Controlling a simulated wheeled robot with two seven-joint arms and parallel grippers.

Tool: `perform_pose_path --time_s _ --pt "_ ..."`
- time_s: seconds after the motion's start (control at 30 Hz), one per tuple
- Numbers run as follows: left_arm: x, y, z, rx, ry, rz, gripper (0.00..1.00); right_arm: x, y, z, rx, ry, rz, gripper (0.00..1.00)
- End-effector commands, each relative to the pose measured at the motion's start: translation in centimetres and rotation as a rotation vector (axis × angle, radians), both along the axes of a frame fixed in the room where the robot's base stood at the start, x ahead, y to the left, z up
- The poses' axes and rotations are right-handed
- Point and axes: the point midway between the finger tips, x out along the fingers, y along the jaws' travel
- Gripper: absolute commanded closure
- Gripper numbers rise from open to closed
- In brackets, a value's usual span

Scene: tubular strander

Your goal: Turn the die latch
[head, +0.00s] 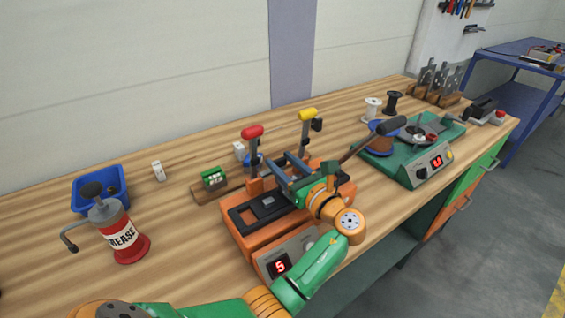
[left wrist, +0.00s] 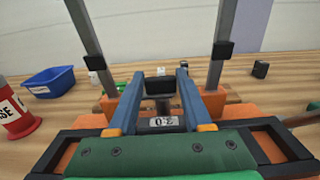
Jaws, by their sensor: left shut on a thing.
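An orange machine (head: 262,240) with a black top frame and a red display reading 5 stands on the bench. My left gripper (head: 282,166) reaches over it from the front right. In the left wrist view its two blue-grey fingers (left wrist: 157,84) are closed on a small black block, which I take to be the die latch (left wrist: 159,87). A grey plate with a printed label (left wrist: 163,122) lies below it, between the fingers. In the head view the fingers hide the latch. My right gripper is not in view.
Levers with red (head: 252,132) and yellow (head: 308,114) handles stand close behind the gripper. A grease can (head: 121,236) and blue bin (head: 118,180) are at left.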

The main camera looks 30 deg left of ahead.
Motion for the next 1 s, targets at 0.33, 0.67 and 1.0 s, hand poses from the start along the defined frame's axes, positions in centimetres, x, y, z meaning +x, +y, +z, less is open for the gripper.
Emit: perform_pose_path --time_s 0.33,0.67,1.0 --pt "0.3 0.0 -0.7 -0.002 0.001 0.102 1.00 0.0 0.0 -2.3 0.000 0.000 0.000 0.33" --pt "0.4 -0.1 -0.3 -0.002 0.001 0.263 1.00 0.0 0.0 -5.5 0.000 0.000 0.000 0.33" --pt "0.4 0.0 -0.1 -0.002 0.003 0.268 0.37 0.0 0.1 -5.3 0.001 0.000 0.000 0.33"
